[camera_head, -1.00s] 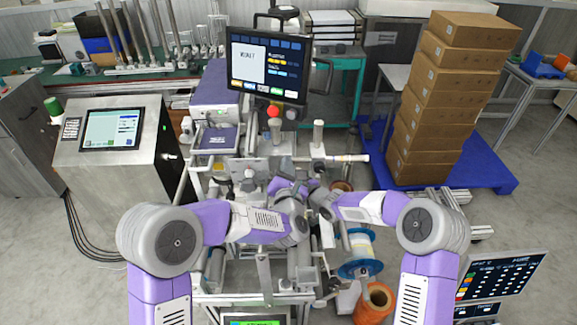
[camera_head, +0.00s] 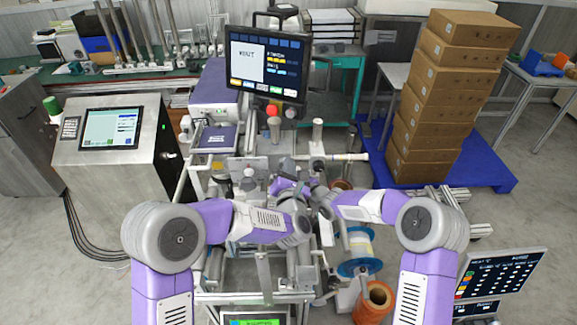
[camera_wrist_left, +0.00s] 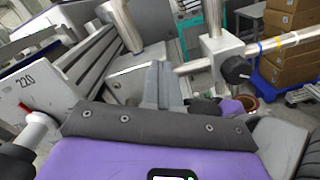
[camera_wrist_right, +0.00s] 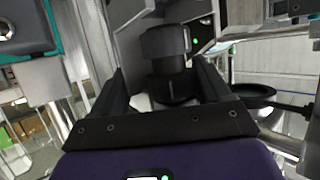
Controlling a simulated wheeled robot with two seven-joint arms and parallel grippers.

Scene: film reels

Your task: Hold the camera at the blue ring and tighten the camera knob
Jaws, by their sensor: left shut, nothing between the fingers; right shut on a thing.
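A dark camera body (camera_wrist_right: 168,55) stands between the fingers of my right gripper (camera_wrist_right: 165,85) in the right wrist view; the gripper is shut on it. Its blue ring is not clear there. In the left wrist view, a black knob (camera_wrist_left: 235,70) sits on a grey clamp block (camera_wrist_left: 222,45). A light rod runs through the block and bears a blue ring (camera_wrist_left: 262,48) and a yellow band. My left gripper (camera_wrist_left: 165,80) is shut and empty, left of the knob and apart from it. In the head view my left gripper (camera_head: 283,185) is small and partly hidden.
Metal posts and rails of the machine stand close around both grippers. A monitor (camera_head: 267,65) rises behind them. A spool with blue flanges (camera_head: 358,254) and an orange spool (camera_head: 375,302) are at the lower right. Stacked cartons (camera_head: 440,110) stand farther back right.

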